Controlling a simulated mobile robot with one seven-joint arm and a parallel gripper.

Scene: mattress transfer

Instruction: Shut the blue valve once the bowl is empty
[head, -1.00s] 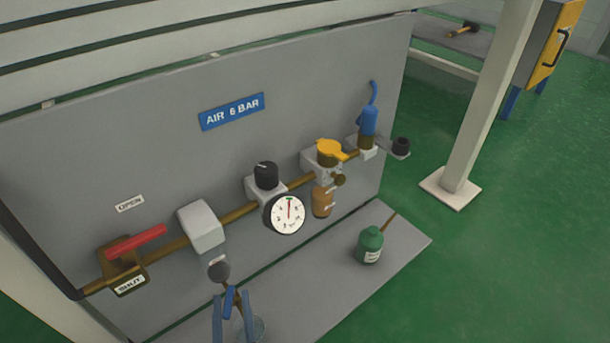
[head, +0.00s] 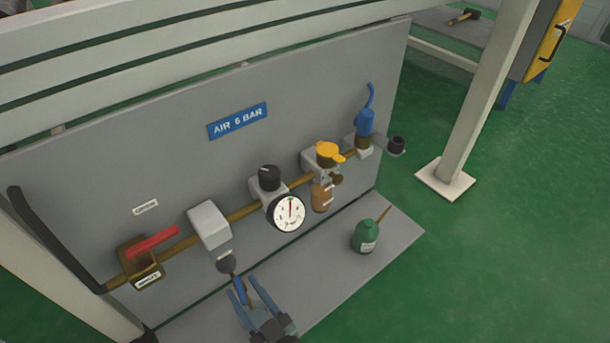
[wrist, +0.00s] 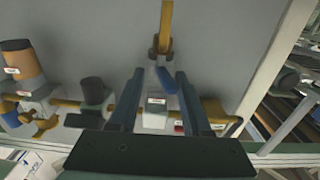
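A small blue lever (head: 239,288) sits at the drain below the pale filter block (head: 210,226). The dark round bowl (head: 226,264) hangs between them; its contents cannot be made out. My gripper (head: 245,288) is open at the panel's front, a finger on each side of the blue lever. In the wrist view, the lever (wrist: 166,81) shows between the two parted fingers (wrist: 159,73), with brass pipe (wrist: 166,25) beyond. I cannot tell whether a finger touches it. A second blue valve (head: 365,122), with a raised handle, stands at the line's right end.
A red-handled valve (head: 152,240) is left on the brass line. A gauge (head: 289,214), yellow-handled valve (head: 328,151) and amber bowl (head: 321,197) follow rightward. A green oil can (head: 366,236) stands on the grey base plate (head: 330,270).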

